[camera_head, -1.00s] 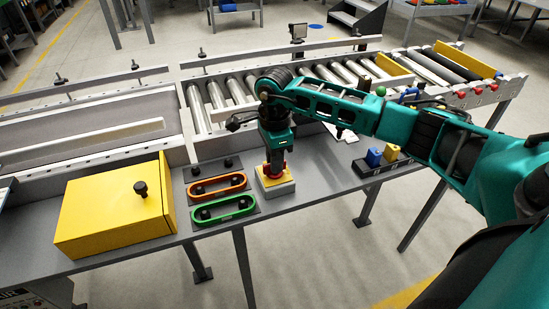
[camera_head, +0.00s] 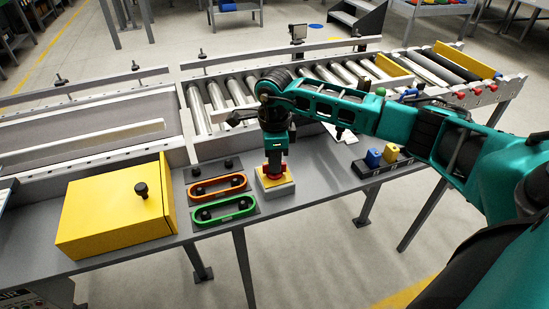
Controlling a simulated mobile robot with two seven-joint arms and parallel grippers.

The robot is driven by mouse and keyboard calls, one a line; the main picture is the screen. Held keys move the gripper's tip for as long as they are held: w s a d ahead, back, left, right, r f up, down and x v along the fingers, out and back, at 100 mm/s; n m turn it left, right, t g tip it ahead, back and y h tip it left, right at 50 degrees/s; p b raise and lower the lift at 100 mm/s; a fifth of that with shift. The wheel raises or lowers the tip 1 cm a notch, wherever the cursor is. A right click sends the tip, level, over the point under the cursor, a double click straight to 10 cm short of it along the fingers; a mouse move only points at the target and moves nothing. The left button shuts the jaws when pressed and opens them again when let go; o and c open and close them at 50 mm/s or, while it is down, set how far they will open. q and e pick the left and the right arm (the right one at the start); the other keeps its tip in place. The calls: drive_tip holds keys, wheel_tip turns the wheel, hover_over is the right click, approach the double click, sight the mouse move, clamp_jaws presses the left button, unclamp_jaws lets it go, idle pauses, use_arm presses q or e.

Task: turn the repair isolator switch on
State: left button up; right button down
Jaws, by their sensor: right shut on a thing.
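The repair isolator switch (camera_head: 277,190) is a small pale box with a yellow top plate and a red knob (camera_head: 275,170). It sits on the grey bench near its front edge, right of the orange and green loops. My right gripper (camera_head: 274,168) points straight down over it and is shut on the red knob. The fingers and wrist hide much of the knob, so its exact angle cannot be told. My left gripper is not in view.
A yellow box (camera_head: 112,212) with a black knob stands left on the bench. An orange loop (camera_head: 218,187) and a green loop (camera_head: 224,210) lie between it and the switch. Blue and yellow blocks (camera_head: 383,156) sit right. A roller conveyor (camera_head: 235,90) runs behind.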

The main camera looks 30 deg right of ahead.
drive_tip(key=m, duration=0.2)
drive_tip(key=shift+r+m+p, duration=0.1)
drive_tip(key=shift+m+p, duration=0.25)
drive_tip(key=shift+m, duration=0.05)
drive_tip(key=m, duration=0.2)
drive_tip(key=shift+m+p, duration=0.35)
drive_tip(key=shift+m, duration=0.05)
drive_tip(key=m+p, duration=0.1)
drive_tip(key=m, duration=0.1)
drive_tip(key=shift+m, duration=0.3)
drive_tip(key=m, duration=0.2)
drive_tip(key=shift+m+p, duration=0.7)
drive_tip(key=shift+m, duration=0.4)
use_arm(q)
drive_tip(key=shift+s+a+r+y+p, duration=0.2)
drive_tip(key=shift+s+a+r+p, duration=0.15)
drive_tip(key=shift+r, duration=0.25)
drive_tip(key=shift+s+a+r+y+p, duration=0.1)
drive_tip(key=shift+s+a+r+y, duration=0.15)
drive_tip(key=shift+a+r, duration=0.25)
use_arm(e)
drive_tip(key=shift+m, duration=1.3)
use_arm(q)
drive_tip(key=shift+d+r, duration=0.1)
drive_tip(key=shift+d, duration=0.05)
use_arm(e)
drive_tip(key=shift+w, duration=0.1)
